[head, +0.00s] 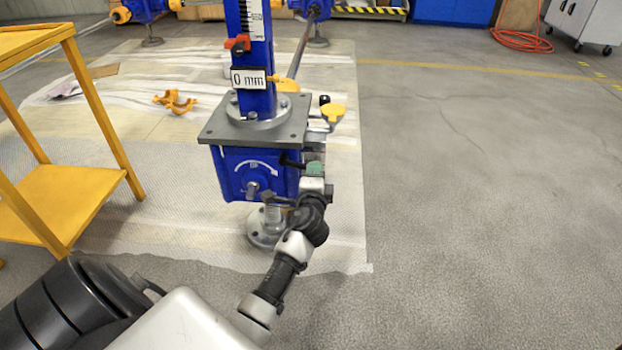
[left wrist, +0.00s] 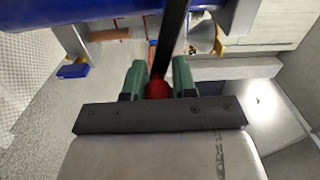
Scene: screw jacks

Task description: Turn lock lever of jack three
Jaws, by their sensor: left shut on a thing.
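The blue screw jack (head: 235,175) stands upright in the middle of the head view, with a grey top plate and a curved white arrow on its front. My left gripper (head: 315,170) is at the right side of its housing, just below the plate. In the left wrist view, the green fingers of my left gripper (left wrist: 158,84) are shut on the red knob of the lock lever (left wrist: 157,89). The lever's dark bar runs up from the knob. In the head view the lever is mostly hidden by my gripper. My right gripper is not in view.
A white sign reading 0 mm (head: 248,78) and a red pointer (head: 238,43) are on the jack's column. A yellow shelf cart (head: 105,120) stands at the left. Orange-yellow parts (head: 175,101) lie on the floor sheet. The floor at the right is clear.

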